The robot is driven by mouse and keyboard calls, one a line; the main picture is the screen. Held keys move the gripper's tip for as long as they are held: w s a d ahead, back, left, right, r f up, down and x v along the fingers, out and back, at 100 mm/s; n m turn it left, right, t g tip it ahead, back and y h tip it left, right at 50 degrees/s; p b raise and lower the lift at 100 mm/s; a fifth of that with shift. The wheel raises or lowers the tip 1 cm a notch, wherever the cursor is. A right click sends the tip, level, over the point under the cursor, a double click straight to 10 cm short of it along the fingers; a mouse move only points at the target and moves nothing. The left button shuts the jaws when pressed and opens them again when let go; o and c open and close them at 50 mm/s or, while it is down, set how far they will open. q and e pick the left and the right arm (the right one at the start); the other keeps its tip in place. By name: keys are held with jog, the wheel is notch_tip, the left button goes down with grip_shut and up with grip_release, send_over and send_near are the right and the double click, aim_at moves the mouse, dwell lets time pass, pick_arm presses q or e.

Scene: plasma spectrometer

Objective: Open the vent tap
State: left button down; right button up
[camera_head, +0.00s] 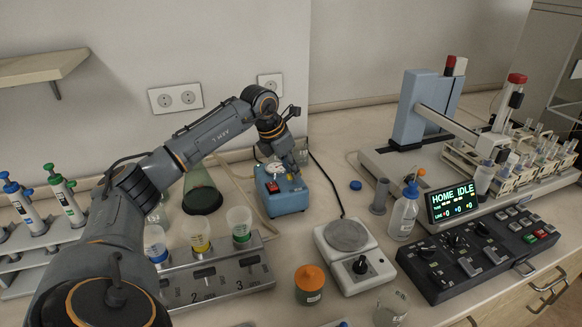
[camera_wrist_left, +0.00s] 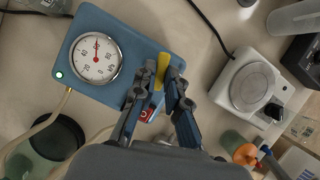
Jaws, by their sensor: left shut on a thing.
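A blue box (camera_head: 290,203) with a red switch (camera_head: 272,188) stands on the bench near the back wall. In the left wrist view the same blue box (camera_wrist_left: 88,22) has a round dial gauge (camera_wrist_left: 95,56) and a lit green lamp (camera_wrist_left: 58,74). A yellow tap handle (camera_wrist_left: 162,70) stands out at the box's right side. My left gripper (camera_wrist_left: 160,84) is shut on this yellow handle, one finger on each side. In the head view my left gripper (camera_head: 291,170) is over the box and hides most of the handle. My right gripper is in neither view.
A green conical flask (camera_head: 202,190) stands left of the box. A numbered rack with cups (camera_head: 217,281) is in front, a hotplate (camera_head: 347,236) to the right. A black cable (camera_head: 329,185) runs beside the box. Bare bench lies between box and hotplate.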

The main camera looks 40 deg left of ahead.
pick_arm(q)
jog(key=n, duration=0.2)
jog(key=n+y, duration=0.1)
jog(key=shift+d+r+n, duration=0.1)
jog(key=shift+d+n, duration=0.1)
jog(key=shift+n, duration=0.2)
jog(key=n+y, duration=0.1)
jog(key=n, duration=0.2)
jog(key=shift+d+n+y, duration=0.15)
jog(key=shift+n+y, duration=0.15)
jog(key=shift+y, duration=0.1)
jog(key=n, duration=0.2)
jog(key=n+g+y, duration=0.1)
jog(key=n, duration=0.1)
jog(key=shift+w+d+y, duration=0.15)
jog(key=shift+w+y, duration=0.05)
jog(key=shift+y, duration=0.1)
jog(key=shift+w+n+g+y+p, duration=0.1)
jog(key=shift+n+g+y+p, duration=0.3)
jog(key=shift+n, duration=1.5)
jog(key=c, duration=1.4)
grip_release()
jog(key=shift+o, duration=0.2)
jog(key=shift+d+r, duration=0.1)
jog(key=v, duration=1.1)
jog(key=shift+r, duration=0.4)
